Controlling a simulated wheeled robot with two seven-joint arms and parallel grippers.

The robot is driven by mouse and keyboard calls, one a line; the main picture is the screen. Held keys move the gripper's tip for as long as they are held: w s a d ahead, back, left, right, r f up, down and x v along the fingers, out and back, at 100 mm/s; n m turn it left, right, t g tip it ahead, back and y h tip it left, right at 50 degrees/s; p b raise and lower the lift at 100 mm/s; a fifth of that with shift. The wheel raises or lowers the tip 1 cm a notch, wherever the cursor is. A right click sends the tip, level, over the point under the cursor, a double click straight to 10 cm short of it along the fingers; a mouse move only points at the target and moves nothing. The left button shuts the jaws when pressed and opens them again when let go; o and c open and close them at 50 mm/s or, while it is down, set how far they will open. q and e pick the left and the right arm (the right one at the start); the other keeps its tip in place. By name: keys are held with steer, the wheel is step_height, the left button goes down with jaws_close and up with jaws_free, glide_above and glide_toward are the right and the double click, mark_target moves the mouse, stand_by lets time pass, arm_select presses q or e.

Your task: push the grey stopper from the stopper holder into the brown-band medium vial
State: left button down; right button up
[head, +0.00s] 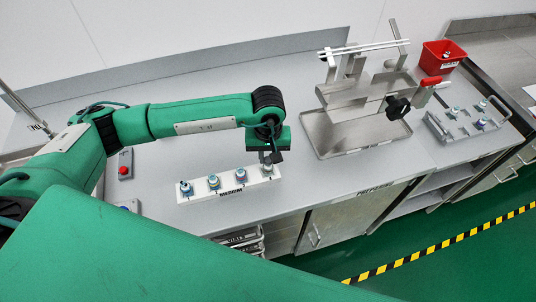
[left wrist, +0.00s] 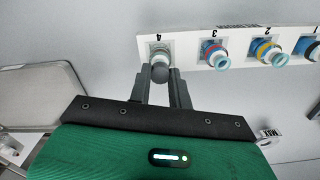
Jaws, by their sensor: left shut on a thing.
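My left gripper (head: 268,158) is over the right end of the white rack marked MEDIUM (head: 231,191). In the left wrist view its two fingers (left wrist: 162,88) are closed around a round grey stopper (left wrist: 160,72). The stopper lines up with the vial (left wrist: 158,50) in slot 4. I cannot tell whether it touches the vial's mouth or how deep it sits. The vial's band colour is not clear, so I cannot confirm it is brown. I cannot make out the stopper holder for certain. My right gripper is not in view.
Slots 3, 2 and 1 hold vials with red (left wrist: 214,55), yellow (left wrist: 266,51) and blue (left wrist: 311,47) bands. A metal stand on a tray (head: 335,145), a red bin (head: 437,58) and a handled tray (head: 440,128) stand right. Bench between rack and stand is clear.

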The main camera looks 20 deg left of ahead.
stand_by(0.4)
arm_select(q)
steer(key=c, duration=1.2)
jaws_free()
steer(key=shift+w+r+b, duration=0.1)
steer(key=shift+r+b, duration=0.2)
steer(key=shift+r, duration=0.15)
step_height(320, 180, up, 13)
steer(key=b, duration=0.3)
steer(key=shift+b, duration=0.3)
steer(key=shift+f, duration=0.1)
